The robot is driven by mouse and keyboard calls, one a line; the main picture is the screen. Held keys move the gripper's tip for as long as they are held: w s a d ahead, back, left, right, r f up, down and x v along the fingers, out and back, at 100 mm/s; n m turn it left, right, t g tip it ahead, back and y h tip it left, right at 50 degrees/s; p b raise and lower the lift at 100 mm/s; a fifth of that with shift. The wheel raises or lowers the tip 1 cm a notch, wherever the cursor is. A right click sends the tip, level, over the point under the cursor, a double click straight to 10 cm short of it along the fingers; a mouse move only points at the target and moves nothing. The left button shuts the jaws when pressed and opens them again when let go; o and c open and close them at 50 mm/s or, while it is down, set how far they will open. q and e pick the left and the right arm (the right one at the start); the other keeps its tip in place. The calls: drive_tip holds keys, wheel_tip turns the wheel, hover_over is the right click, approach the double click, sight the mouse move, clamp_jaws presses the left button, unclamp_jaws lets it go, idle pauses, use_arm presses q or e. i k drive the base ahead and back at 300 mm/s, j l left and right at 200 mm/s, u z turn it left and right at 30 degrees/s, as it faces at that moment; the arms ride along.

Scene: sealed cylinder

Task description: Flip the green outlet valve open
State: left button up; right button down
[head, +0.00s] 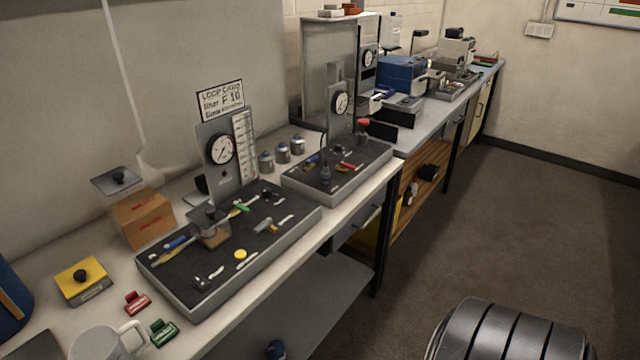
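A small green lever (239,208), which looks like the green outlet valve, sits on the near black-topped tray (185,308), just below a grey gauge panel (212,137). It is too small to tell its exact angle or which fitting it turns on. A blue handle (177,243) lies to its left, and a small clear box with a dark lid (209,216) stands just in front of it. Neither of my grippers is in view.
A second tray (340,190) with red and blue handles stands farther along the bench. Open floor lies at right.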

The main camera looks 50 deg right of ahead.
sight(235, 204)
drive_tip(key=z, duration=1)
